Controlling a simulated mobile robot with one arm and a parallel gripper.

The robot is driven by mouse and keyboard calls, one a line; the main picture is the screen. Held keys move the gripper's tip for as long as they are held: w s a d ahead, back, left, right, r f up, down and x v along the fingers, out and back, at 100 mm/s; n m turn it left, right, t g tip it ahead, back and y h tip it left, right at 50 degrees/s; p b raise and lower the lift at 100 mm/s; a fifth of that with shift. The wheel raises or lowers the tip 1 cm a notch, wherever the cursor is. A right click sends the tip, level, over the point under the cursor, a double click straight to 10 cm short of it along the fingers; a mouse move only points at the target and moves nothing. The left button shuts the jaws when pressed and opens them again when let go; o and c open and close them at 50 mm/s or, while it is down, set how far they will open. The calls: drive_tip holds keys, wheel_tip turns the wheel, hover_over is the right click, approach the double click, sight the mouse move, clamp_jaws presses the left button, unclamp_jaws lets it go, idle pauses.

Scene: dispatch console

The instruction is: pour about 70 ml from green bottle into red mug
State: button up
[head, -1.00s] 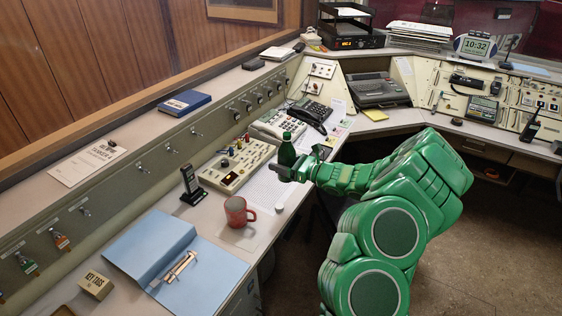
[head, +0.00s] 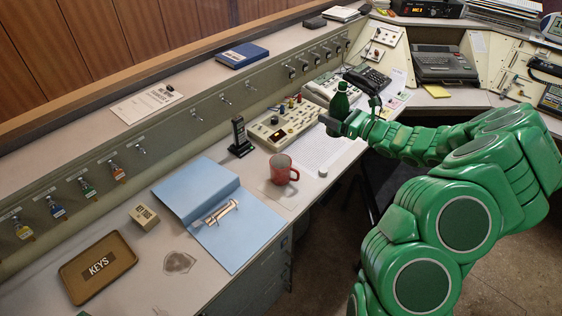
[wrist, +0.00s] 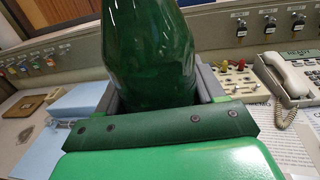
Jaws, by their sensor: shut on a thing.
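The green bottle (head: 340,101) is upright in my gripper (head: 335,121), above the desk beside the control panel and papers. In the wrist view the bottle (wrist: 150,50) fills the space between the jaws (wrist: 158,98), which are shut on it; its neck and top are outside that view. The red mug (head: 281,169) stands upright on the desk, to the left of and nearer than the bottle. The mug's handle points right. My gripper and bottle are apart from the mug. The mug's inside and the level in the bottle cannot be made out.
A small white cap-like thing (head: 323,171) lies right of the mug. A black handheld radio (head: 239,137) stands behind-left of it, and an open blue binder (head: 240,222) lies to its left. A knobbed control panel (head: 283,124) and telephones (head: 367,78) are behind.

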drive_tip(key=s+a+n+g+y, duration=0.2)
drive_tip(key=s+a+n+g, duration=0.2)
drive_tip(key=s+a+g, duration=0.45)
drive_tip(key=s+a+n+g+y, duration=0.2)
drive_tip(key=s+a+n+g, duration=0.3)
drive_tip(key=a, duration=0.7)
wheel_tip(320, 180, down, 14)
drive_tip(key=s, duration=0.1)
drive_tip(key=shift+r+t, duration=0.15)
drive_tip(key=shift+t, duration=0.3)
drive_tip(key=shift+m, duration=0.5)
